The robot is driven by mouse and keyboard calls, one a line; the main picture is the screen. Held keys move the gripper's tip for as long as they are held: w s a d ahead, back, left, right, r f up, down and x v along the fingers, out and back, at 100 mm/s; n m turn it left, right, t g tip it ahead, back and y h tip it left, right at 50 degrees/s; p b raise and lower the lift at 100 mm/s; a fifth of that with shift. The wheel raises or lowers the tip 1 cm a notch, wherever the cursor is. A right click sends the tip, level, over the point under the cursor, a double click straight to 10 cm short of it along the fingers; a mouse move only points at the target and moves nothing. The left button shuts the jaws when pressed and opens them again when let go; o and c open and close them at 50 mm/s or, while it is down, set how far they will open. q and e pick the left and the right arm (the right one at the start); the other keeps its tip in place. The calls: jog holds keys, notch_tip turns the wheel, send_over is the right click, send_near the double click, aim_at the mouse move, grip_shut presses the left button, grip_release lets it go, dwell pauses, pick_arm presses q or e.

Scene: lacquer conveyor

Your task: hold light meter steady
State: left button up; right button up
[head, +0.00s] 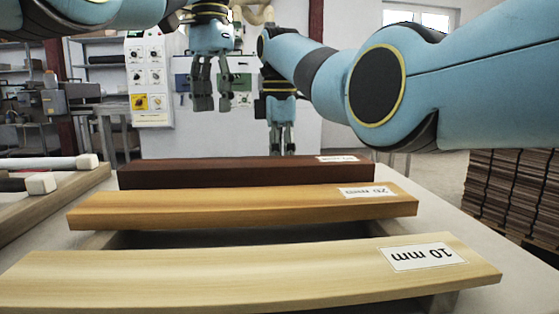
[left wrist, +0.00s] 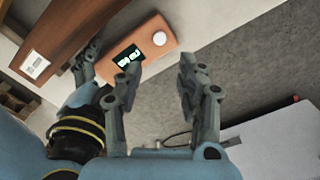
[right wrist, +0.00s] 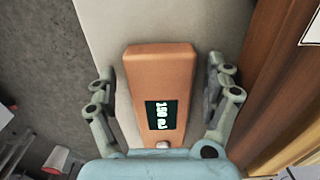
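The light meter is a flat orange box with a dark display and a white dome. It shows in the right wrist view (right wrist: 160,80) and the left wrist view (left wrist: 143,48); the head view does not show it. My right gripper (right wrist: 163,72) is open, with one finger on each side of the meter and a small gap at both sides. In the head view my right gripper (head: 282,140) points down behind the dark red board. My left gripper (head: 214,104) is open and empty, raised beyond the boards; the meter lies past its fingertips in the left wrist view.
Three boards lie across the front: a pale one (head: 220,278), an orange-brown one (head: 230,207) and a dark red one (head: 230,174). White-ended rollers (head: 42,184) lie at the left. A stack of brown slats (head: 510,190) stands at the right.

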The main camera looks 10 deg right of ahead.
jog(key=c, duration=1.1)
pick_arm(q)
grip_shut()
pick_arm(e)
jog(key=shift+c, duration=0.5)
